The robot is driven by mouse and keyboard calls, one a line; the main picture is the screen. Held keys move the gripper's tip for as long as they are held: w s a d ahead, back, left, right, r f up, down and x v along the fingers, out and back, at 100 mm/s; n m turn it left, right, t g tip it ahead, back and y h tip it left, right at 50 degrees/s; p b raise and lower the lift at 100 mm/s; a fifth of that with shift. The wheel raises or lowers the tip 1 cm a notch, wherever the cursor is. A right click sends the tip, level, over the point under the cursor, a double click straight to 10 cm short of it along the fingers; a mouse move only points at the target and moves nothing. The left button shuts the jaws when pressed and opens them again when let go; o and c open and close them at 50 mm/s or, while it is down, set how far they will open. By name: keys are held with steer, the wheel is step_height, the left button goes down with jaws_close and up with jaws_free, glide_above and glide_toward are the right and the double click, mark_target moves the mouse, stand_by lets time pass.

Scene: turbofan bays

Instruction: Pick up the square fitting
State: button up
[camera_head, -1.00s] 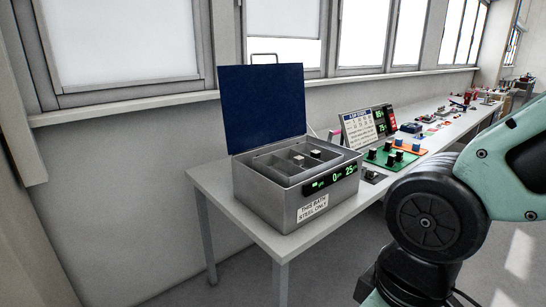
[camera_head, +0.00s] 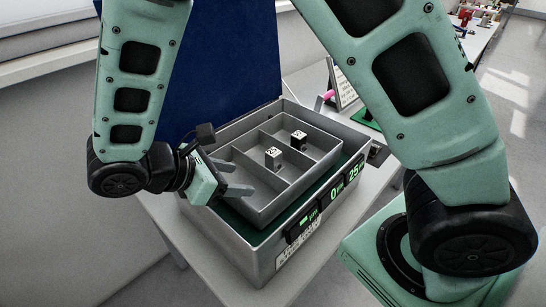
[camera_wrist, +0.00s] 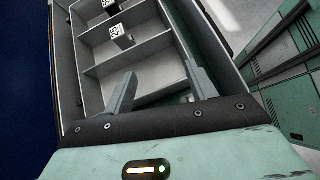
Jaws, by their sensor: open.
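Two small dark fittings with white, marked square tops stand in the divided grey tray. The nearer fitting (camera_head: 272,158) is in a middle compartment and the farther fitting (camera_head: 298,140) is in one beyond it. Both show in the wrist view, the nearer one (camera_wrist: 122,36) and the farther one (camera_wrist: 110,7) at the top left. I cannot tell which is the square fitting. My gripper (camera_head: 238,178) is open and empty over the near left end of the tray, apart from both fittings. Its two fingers (camera_wrist: 159,70) point towards the compartments in the wrist view.
The tray sits in a grey metal box (camera_head: 240,247) with number displays on its front. Its blue lid (camera_head: 232,60) stands open behind. Thin dividers and the tray walls surround the fittings. The box stands on a light table (camera_head: 195,243) beside the wall.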

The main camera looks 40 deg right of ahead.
steer(key=w+n+t+h, duration=0.2)
steer(key=w+n+h, duration=0.1)
steer(key=w, duration=0.2)
steer(key=p, duration=0.5)
glide_toward(272, 153)
steer(key=x, duration=0.3)
steer(key=shift+s+d+r, duration=0.1)
steer(key=shift+d+r, duration=0.1)
steer(key=shift+d, duration=0.1)
steer(key=p+x, duration=0.4)
steer(key=x, duration=0.1)
steer(key=shift+d+f, duration=0.25)
steer(key=shift+f, duration=0.05)
steer(key=shift+w+d+f, duration=0.15)
steer(key=shift+w+f, duration=0.05)
steer(key=shift+w, duration=0.05)
steer(key=c, duration=1.2)
